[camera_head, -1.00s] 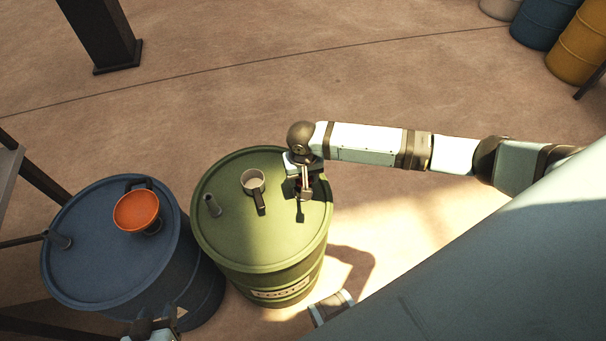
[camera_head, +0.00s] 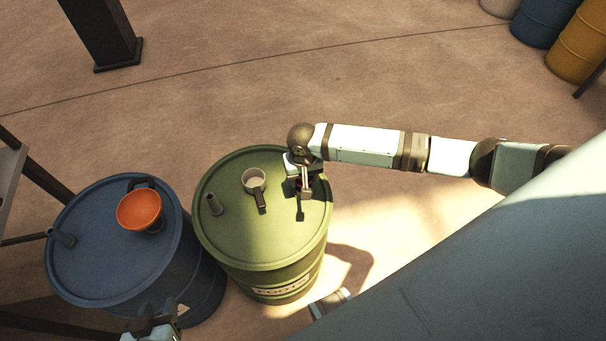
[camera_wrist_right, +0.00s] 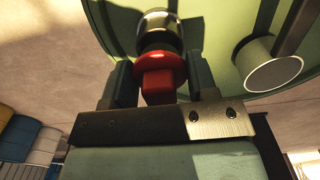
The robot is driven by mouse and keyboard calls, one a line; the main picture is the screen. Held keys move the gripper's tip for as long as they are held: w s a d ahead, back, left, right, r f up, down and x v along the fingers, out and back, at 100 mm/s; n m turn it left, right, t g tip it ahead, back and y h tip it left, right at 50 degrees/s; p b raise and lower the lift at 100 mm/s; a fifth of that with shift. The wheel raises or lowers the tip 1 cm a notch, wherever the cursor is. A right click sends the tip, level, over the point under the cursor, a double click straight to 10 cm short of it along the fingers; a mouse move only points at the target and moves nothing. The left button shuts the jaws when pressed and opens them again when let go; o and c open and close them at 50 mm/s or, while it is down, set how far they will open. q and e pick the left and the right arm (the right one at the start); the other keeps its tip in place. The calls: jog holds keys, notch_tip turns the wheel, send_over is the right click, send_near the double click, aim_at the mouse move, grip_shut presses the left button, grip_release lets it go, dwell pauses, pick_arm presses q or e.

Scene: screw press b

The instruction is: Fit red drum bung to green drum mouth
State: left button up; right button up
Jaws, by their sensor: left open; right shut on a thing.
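The green drum (camera_head: 225,215) stands upright in the middle of the head view. My right gripper (camera_head: 304,188) is over the right side of its lid. In the right wrist view, my right gripper (camera_wrist_right: 161,72) is shut on the red bung (camera_wrist_right: 160,84), with a finger on each side of it. A dark, shiny round neck (camera_wrist_right: 157,32) lies just beyond the bung, in line with it, against the green lid. I cannot tell whether the bung sits in it. In the head view the gripper mostly hides the bung and mouth. My left gripper (camera_head: 155,326) is open at the bottom edge, partly cut off.
The blue drum (camera_head: 100,255) stands close at left, bearing an orange funnel (camera_head: 139,210).

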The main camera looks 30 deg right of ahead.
jog(key=shift+f, duration=1.05)
jog(key=shift+r+p, duration=0.1)
jog(key=shift+p, duration=0.5)
jog(key=shift+p, duration=0.55)
